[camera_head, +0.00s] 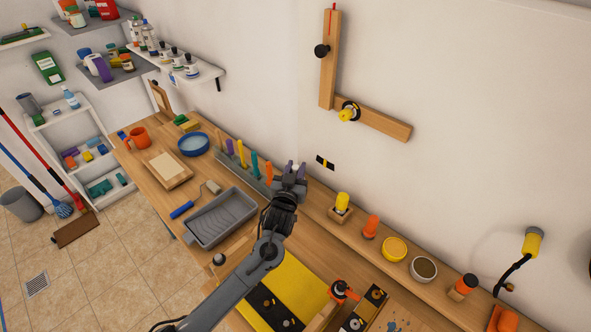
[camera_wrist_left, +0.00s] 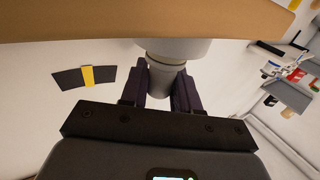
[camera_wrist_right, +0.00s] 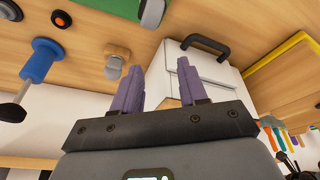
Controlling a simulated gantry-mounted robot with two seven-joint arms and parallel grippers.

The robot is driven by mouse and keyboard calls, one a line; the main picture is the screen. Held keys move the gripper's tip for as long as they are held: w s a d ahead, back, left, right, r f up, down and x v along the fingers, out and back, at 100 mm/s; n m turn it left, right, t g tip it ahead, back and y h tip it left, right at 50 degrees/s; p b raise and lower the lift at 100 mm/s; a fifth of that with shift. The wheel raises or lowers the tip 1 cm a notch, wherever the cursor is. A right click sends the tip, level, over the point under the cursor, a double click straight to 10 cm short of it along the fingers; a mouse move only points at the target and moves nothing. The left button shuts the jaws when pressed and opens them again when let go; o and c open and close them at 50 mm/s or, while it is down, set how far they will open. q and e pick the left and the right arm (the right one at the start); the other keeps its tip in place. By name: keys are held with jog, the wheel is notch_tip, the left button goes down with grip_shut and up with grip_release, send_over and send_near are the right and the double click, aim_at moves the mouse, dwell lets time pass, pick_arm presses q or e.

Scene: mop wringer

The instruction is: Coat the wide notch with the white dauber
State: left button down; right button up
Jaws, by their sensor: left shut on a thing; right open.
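My left gripper (camera_head: 293,172) is over the back shelf in the head view. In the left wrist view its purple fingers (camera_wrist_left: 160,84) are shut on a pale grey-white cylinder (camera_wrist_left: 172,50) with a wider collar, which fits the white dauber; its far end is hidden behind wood. I cannot tell which opening is the wide notch. My right gripper (camera_wrist_right: 158,84) is open and empty in the right wrist view; it is outside the head view.
A yellow-topped item (camera_head: 342,201), an orange one (camera_head: 371,225) and two round tins (camera_head: 394,248) stand along the back shelf. A grey tray (camera_head: 222,217), a blue bowl (camera_head: 193,144) and a rack of coloured handles (camera_head: 254,163) are left of my left gripper.

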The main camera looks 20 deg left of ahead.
aim_at(295, 167)
pick_arm(q)
jog(key=shift+f, duration=0.1)
dwell(0.3)
jog(key=shift+r+p, duration=0.55)
jog(key=shift+r, duration=0.05)
jog(key=shift+r+p, duration=2)
jog(key=shift+r, duration=0.45)
jog(key=c, duration=1.5)
grip_release()
grip_shut()
